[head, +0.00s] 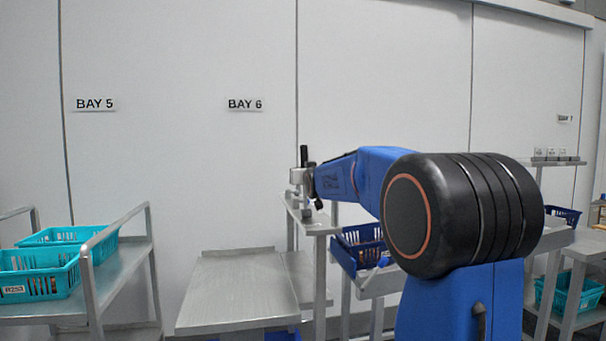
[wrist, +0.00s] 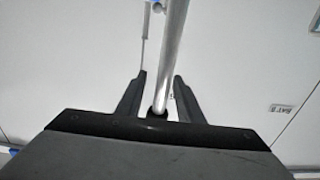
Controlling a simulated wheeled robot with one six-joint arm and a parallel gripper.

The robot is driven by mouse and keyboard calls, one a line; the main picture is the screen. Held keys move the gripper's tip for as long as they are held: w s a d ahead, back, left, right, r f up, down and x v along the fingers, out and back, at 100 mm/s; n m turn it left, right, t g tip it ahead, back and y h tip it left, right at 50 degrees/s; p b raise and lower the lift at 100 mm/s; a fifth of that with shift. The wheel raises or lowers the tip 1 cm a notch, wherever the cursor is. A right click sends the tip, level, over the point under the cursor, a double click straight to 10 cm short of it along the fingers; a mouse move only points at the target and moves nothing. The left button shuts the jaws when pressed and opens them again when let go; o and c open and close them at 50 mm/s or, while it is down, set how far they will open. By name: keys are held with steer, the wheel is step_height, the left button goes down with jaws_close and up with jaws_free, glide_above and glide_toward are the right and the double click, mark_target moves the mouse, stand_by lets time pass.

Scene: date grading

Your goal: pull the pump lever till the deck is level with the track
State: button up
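My gripper (head: 311,184) is at the end of my blue arm, beside a thin upright post in the head view. In the wrist view my gripper (wrist: 160,78) has its two dark fingers apart, with a grey metal rod (wrist: 175,40) running between them. The rod, seemingly the pump lever, has gaps on its left and lies close to the right finger; contact cannot be told. A black upright grip (head: 304,155) shows above my gripper in the head view. A flat grey metal deck (head: 235,292) stands lower left; its level against the track cannot be told.
A cart with teal baskets (head: 40,272) stands at left. A blue basket (head: 362,247) sits on a stand right of the deck, partly behind my arm. Another teal basket (head: 568,292) is at far right. A white wall with bay signs (head: 245,104) closes the back.

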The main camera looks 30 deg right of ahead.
steer(key=shift+c, duration=0.7)
jaws_close()
steer(key=shift+s+a+r+t+h, duration=0.15)
steer(key=shift+s+a+t, duration=0.05)
steer(key=shift+s+t, duration=0.35)
steer(key=shift+s+a+r+t+h, duration=0.1)
steer(key=shift+s+a+t+h, duration=0.05)
steer(key=shift+s+t, duration=0.35)
